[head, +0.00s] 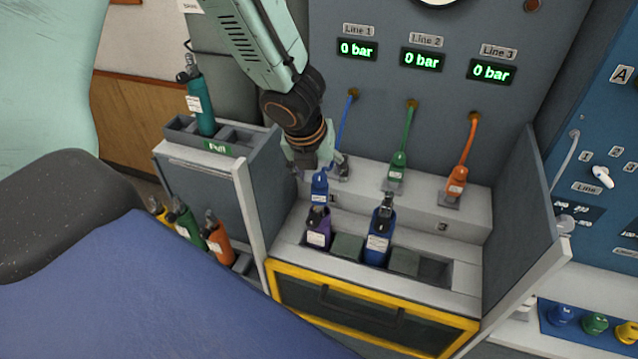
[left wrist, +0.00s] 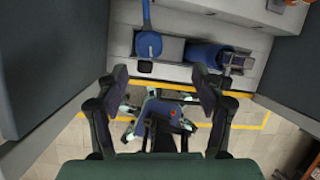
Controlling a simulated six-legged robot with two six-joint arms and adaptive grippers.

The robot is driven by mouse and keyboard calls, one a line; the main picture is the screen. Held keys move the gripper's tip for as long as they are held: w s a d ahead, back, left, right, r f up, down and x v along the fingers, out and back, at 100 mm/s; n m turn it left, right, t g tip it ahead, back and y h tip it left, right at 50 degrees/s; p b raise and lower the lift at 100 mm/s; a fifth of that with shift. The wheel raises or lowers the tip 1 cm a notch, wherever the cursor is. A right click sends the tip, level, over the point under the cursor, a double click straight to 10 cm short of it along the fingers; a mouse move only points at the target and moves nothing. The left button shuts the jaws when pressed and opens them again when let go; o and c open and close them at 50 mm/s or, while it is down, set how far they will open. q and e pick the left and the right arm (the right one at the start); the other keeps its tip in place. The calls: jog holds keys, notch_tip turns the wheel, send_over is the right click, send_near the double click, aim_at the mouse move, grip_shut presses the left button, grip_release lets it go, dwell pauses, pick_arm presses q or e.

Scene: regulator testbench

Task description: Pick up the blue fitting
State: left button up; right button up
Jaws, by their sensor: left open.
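The blue fitting (head: 320,186) stands at the position marked 1 on the bench ledge, under the Line 1 display, with a blue hose (head: 345,120) above it. My left gripper (head: 319,168) is just above it, pointing down, with its fingers spread and empty. The arm hides part of the hose. In the left wrist view, the open fingers (left wrist: 160,78) show with nothing between them. A round blue part with a hose, which looks like the fitting (left wrist: 148,43), is beyond the fingertips, apart from them. My right gripper is not in view.
A purple bottle (head: 318,228) and a blue bottle (head: 378,235) stand in the front rack close by. A green fitting (head: 398,165) and an orange fitting (head: 457,182) are to the right. Side panels (head: 525,215) bound the bench. A teal bottle (head: 201,105) stands at left.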

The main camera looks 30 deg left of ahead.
aim_at(318, 177)
pick_arm(q)
jog(key=shift+w+a+r+m+y, duration=0.1)
jog(key=shift+w+a+m+y, duration=0.2)
jog(key=shift+m, duration=0.25)
jog(key=shift+w+a+r+m+y, duration=0.15)
jog(key=shift+a+m, duration=0.2)
jog(key=shift+m, duration=0.2)
jog(key=shift+f, duration=0.3)
jog(key=b+x, duration=0.2)
jog(key=x, duration=0.4)
jog(key=shift+a+f+b, duration=0.15)
jog(key=shift+f+b, duration=0.15)
jog(key=shift+b, duration=0.1)
jog(key=shift+w+f, duration=0.25)
jog(key=shift+f, duration=0.05)
jog(key=shift+s, duration=0.1)
jog(key=shift+c, duration=0.3)
jog(key=shift+c, duration=0.9)
grip_shut()
